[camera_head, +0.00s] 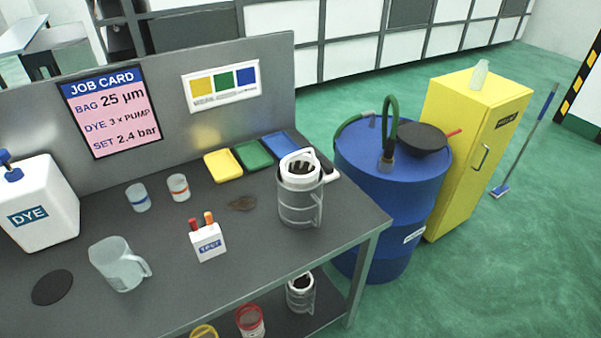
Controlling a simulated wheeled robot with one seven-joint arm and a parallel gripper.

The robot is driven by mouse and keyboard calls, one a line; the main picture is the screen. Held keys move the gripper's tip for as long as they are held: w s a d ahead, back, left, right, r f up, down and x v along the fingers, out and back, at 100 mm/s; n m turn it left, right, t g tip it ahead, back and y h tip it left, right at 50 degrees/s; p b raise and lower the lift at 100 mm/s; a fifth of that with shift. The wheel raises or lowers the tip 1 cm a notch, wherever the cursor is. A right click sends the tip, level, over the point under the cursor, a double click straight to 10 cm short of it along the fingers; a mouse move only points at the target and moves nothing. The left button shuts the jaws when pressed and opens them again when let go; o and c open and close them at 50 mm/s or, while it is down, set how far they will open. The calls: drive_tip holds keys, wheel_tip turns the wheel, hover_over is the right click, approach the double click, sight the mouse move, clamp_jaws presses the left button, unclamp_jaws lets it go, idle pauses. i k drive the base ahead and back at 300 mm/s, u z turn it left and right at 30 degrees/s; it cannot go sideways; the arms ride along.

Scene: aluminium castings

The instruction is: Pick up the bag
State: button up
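The job card (110,110) on the back panel reads "BAG 25 µm", "DYE 3 x PUMP" and "SET 2.4 bar". On the lower shelf, a red-rimmed item (250,321) that looks like a filter bag stands upright. A yellow-rimmed item (204,331) beside it is cut off by the frame's bottom edge. On the bench's right end stands a grey canister (300,207) with a white ring (300,166) in its open top. A similar smaller canister (300,294) stands on the lower shelf. I cannot tell which item is the bag meant. My gripper is not in view.
The bench (165,279) also holds a dye jug (40,217), a clear pitcher (116,264), two small jars, a white pen box (208,242) and yellow, green and blue trays. A blue drum (385,230) and yellow cabinet (462,165) stand right. Green floor is free at the lower right.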

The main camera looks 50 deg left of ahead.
sight(299, 170)
drive_tip(key=u, duration=0.75)
drive_tip(key=i, duration=0.9)
drive_tip(key=u, duration=1.55)
drive_tip(key=i, duration=0.55)
drive_tip(key=u, duration=0.3)
